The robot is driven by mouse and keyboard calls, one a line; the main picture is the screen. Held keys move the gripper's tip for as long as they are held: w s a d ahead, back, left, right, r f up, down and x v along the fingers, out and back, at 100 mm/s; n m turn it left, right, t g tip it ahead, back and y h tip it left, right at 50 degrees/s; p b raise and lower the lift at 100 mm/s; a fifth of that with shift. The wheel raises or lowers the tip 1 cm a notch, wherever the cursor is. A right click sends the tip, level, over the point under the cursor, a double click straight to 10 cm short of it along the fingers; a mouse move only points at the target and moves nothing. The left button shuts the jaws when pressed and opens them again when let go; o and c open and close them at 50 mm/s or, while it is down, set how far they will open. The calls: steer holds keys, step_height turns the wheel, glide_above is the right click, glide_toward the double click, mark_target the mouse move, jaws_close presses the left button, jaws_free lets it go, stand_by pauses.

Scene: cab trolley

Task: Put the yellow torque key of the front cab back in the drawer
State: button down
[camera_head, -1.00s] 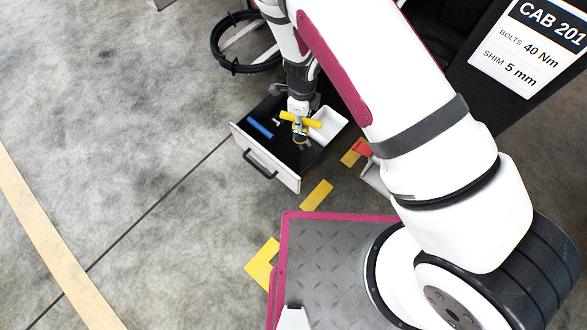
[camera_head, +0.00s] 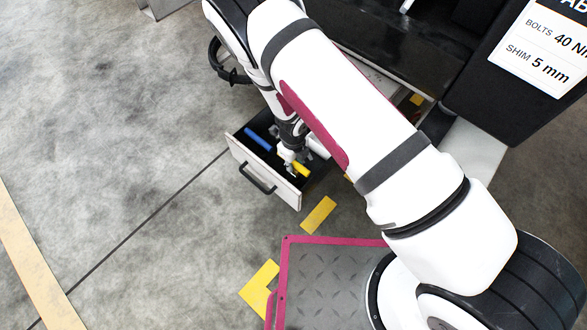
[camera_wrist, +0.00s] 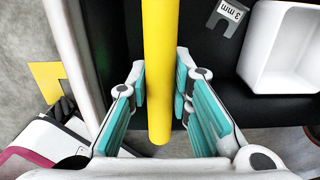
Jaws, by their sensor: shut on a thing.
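The yellow torque key (camera_head: 301,170) is at the open drawer (camera_head: 264,172), near the front right part of its inside. My gripper (camera_head: 292,166) is shut on it. In the wrist view the yellow key (camera_wrist: 161,70) runs lengthwise between the teal finger pads of my gripper (camera_wrist: 162,95). It is over the drawer's dark floor (camera_wrist: 205,60), with the pale drawer wall (camera_wrist: 75,60) close on the left. I cannot tell whether the key touches the floor. My arm and gripper hide part of the key and drawer in the head view.
A blue key (camera_head: 257,139) lies in the drawer's left part. A white bin (camera_wrist: 252,60) and a grey shim marked 3 mm (camera_wrist: 228,16) are on the right in the wrist view. The black cab (camera_head: 400,70) with its sign stands behind. Open floor lies left.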

steer(key=shift+f+b, duration=0.55)
steer(key=shift+f, duration=0.95)
steer(key=shift+f, duration=0.15)
steer(key=c, duration=1.4)
jaws_free()
steer(key=shift+c, duration=0.2)
step_height(320, 180, up, 12)
steer(key=p, duration=0.5)
steer(key=shift+r, duration=0.2)
